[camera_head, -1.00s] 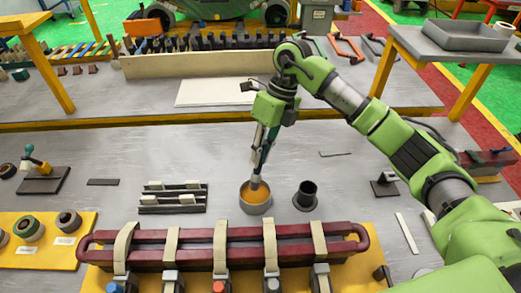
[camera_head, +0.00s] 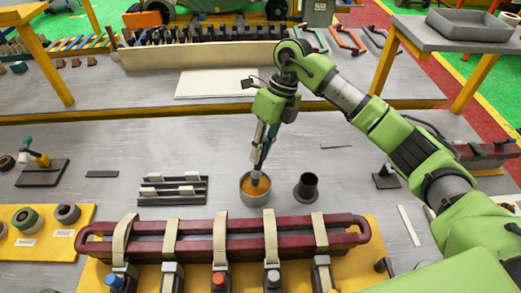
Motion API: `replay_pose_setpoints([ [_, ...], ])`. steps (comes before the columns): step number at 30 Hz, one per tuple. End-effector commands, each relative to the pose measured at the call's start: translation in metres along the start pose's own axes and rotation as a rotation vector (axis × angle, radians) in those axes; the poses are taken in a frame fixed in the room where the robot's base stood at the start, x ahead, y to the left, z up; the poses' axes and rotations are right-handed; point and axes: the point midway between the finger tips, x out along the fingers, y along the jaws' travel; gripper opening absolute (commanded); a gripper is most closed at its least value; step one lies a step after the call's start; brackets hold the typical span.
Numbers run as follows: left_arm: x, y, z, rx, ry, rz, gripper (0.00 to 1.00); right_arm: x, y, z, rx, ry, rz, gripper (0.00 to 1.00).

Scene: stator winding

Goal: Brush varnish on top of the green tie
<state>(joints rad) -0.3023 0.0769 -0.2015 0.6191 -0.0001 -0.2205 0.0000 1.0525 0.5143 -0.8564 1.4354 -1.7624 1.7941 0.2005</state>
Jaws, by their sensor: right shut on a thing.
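My right gripper (camera_head: 262,150) points down, shut on a brush (camera_head: 256,177) whose tip is inside a round grey pot (camera_head: 256,199) of orange varnish (camera_head: 251,188). The fingers hide most of the brush. A long dark red coil (camera_head: 195,227) lies in front of the pot, on a yellow base. Several pale beige bands (camera_head: 270,235) go over it. I cannot make out a green tie on it. My left gripper is not in view.
A dark cup (camera_head: 306,191) stands just right of the pot. A dark rack with pale strips (camera_head: 172,190) is to the left. Rolls of tape (camera_head: 27,219) lie on a yellow board at far left. Clamps with coloured tops (camera_head: 222,278) stand along the coil's front.

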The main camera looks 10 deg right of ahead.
Motion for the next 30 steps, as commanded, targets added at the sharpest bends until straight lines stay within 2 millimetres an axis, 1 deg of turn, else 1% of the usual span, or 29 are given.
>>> replay_pose_setpoints([
  [30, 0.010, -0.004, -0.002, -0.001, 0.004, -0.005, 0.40, 0.012, -0.004, -0.001, 0.000, 0.000, 0.000, 0.00],
])
